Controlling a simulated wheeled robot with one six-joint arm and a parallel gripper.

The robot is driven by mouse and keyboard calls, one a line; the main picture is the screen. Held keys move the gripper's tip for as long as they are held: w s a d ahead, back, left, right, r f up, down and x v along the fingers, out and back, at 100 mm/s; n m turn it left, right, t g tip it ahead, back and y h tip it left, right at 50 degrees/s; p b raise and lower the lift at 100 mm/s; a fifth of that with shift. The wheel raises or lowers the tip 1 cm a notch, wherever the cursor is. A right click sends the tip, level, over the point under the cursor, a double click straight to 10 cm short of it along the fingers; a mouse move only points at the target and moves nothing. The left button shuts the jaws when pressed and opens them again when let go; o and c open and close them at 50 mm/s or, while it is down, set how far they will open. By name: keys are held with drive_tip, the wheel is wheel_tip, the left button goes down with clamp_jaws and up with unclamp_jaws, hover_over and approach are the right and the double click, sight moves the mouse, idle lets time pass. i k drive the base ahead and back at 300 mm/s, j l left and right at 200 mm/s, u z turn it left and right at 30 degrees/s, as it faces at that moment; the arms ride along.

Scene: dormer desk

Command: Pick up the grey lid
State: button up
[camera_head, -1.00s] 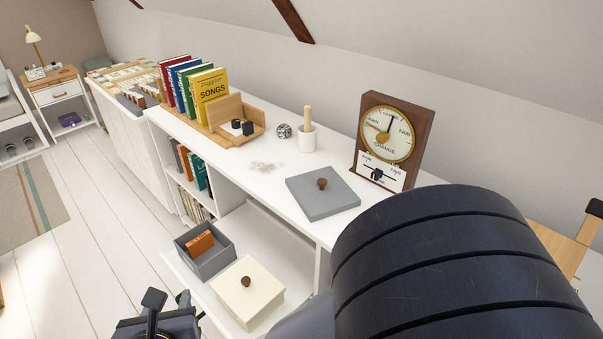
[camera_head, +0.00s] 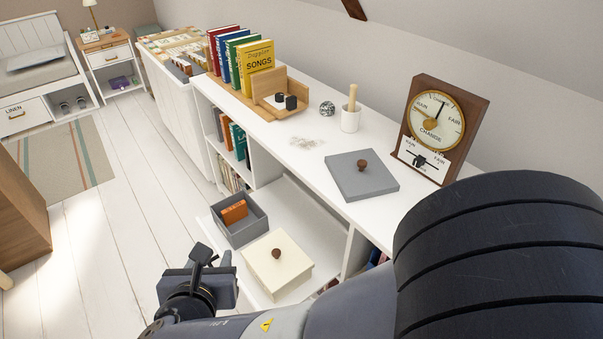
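The grey lid (camera_head: 375,187) is a flat square slab with a round brown knob (camera_head: 363,166) on top. It lies on the white desk top, right of the middle of the view. My gripper (camera_head: 212,256) is at the lower left, well apart from the lid and to its left, near the lower shelf. Its two dark fingers appear spread, with nothing seen between them. My arm covers the lower right of the view, below and right of the lid.
A weather dial (camera_head: 438,125) stands behind and right of the lid; a white pot (camera_head: 350,121) stands behind it. Crumbs (camera_head: 307,143) lie left of it. On the lower shelf (camera_head: 295,200) are a grey open box (camera_head: 242,235) with an orange block (camera_head: 234,212) and a cream-lidded box (camera_head: 285,258).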

sight(360, 175)
drive_tip(key=i+j+z, duration=0.25)
drive_tip(key=j+z, duration=0.2)
drive_tip(key=j, duration=0.2)
drive_tip(key=i+j+z, duration=0.25)
drive_tip(key=j, duration=0.15)
drive_tip(key=j+z, duration=0.2)
drive_tip(key=j, duration=0.15)
